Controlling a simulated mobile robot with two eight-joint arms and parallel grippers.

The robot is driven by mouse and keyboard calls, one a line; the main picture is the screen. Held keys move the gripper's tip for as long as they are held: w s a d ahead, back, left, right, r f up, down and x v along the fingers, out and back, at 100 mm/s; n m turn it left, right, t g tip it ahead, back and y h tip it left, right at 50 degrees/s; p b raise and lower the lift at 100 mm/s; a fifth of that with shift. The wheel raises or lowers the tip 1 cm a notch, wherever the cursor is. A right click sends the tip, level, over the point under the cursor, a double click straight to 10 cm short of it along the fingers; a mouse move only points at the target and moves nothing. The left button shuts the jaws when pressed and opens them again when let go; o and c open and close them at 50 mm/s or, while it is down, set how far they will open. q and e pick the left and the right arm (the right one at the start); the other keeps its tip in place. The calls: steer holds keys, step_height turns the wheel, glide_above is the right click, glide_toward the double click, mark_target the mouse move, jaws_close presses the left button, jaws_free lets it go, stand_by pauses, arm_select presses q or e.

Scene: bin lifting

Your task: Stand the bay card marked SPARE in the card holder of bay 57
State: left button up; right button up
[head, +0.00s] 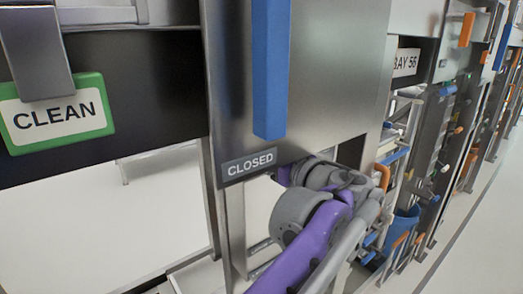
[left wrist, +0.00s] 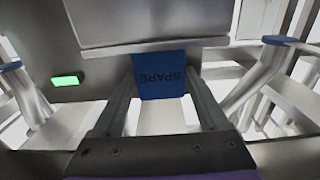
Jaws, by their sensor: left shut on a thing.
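The blue SPARE card (left wrist: 160,72) is between the fingers of my left gripper (left wrist: 161,88) in the left wrist view, its lettering upside down in the picture. The gripper is shut on it. The card's far edge meets a pale horizontal bar (left wrist: 150,47) below a grey panel; I cannot tell whether it touches the bar or sits in a holder. In the head view a purple and grey arm of mine reaches behind the CLOSED panel, and its gripper is hidden there. No bay 57 label is readable. My right gripper is not in view.
A steel panel marked CLOSED (head: 250,163) with a blue handle (head: 270,70) stands in front. A green-edged CLEAN card (head: 57,113) hangs at the left. A BAY 56 label (head: 406,62) is at the right. A green light (left wrist: 66,80) glows left of the card.

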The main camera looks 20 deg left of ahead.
arm_select(q)
steer(key=o, duration=1.3)
steer(key=shift+r, duration=0.1)
steer(key=v, duration=1.2)
steer(key=shift+b, duration=0.3)
